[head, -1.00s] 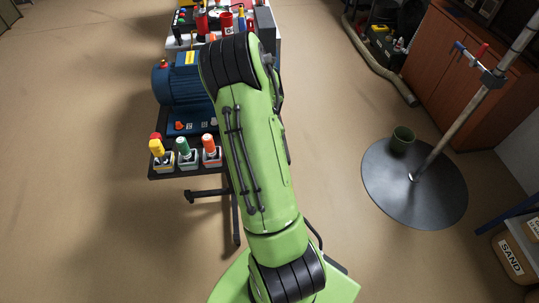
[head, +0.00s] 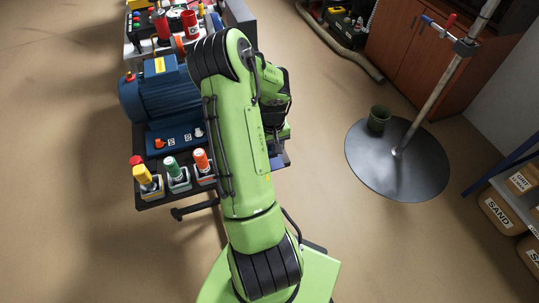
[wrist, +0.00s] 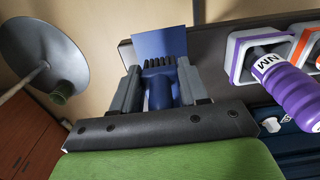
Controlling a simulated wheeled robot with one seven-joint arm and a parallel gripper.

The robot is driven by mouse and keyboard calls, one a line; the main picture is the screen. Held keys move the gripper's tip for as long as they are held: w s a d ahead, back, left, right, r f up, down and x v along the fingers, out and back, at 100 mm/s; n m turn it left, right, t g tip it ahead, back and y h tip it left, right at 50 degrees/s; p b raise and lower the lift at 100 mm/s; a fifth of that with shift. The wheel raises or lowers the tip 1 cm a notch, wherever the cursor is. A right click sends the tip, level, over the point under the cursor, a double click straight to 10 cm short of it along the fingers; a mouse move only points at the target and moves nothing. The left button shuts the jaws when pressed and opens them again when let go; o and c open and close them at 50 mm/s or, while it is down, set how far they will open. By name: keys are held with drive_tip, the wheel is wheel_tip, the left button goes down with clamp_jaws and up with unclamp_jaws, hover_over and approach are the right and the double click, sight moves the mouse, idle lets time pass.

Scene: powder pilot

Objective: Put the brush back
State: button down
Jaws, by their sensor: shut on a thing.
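My gripper (wrist: 160,92) is shut on a blue piece (wrist: 160,96) that I take to be the brush. A row of black bristle-like teeth shows at its far end. A flat blue panel (wrist: 160,44) lies just beyond these teeth; I cannot tell whether they touch. In the head view the fingers and the brush are hidden behind my own green arm. In the wrist view a purple bottle marked NM (wrist: 285,78) leans out of a purple-rimmed holder (wrist: 238,58) to the right of the gripper. An orange-rimmed holder (wrist: 302,45) is beside it.
A blue motor (head: 160,92) and several bottles in holders stand on the dark bench (head: 152,203) at left.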

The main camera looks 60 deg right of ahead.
sight(271, 151)
drive_tip(key=shift+f+b, duration=0.4)
drive_tip(key=shift+f, duration=1.45)
drive_tip(key=c, duration=0.6)
unclamp_jaws()
drive_tip(key=shift+w, duration=0.1)
wheel_tip(271, 151, up, 12)
drive_tip(key=shift+r+p, duration=0.25)
drive_tip(key=shift+p, duration=0.95)
drive_tip(key=w+a+r+n+t, duration=0.1)
drive_tip(key=w+a+r+n, duration=0.1)
drive_tip(key=w+a+r, duration=0.4)
drive_tip(key=w+a+r+n+t, duration=0.15)
drive_tip(key=w+a+r, duration=0.3)
drive_tip(key=a, duration=0.45)
drive_tip(key=s+a+r+n+t, duration=0.1)
drive_tip(key=s+a+r, duration=0.1)
drive_tip(key=a, duration=0.4)
drive_tip(key=s+a+r+n+t, duration=0.1)
drive_tip(key=s+a+r+n, duration=0.1)
drive_tip(key=a, duration=0.5)
drive_tip(key=s+a+r+n+t, duration=0.1)
drive_tip(key=s+a+r+n, duration=0.1)
drive_tip(key=s+a+r, duration=0.2)
drive_tip(key=shift+s+a+r+n, duration=0.15)
drive_tip(key=shift+s+a, duration=0.15)
drive_tip(key=shift+a, duration=0.4)
drive_tip(key=shift+s+a+r+n, duration=0.1)
drive_tip(key=shift+s+a, duration=0.15)
drive_tip(key=shift+a, duration=0.4)
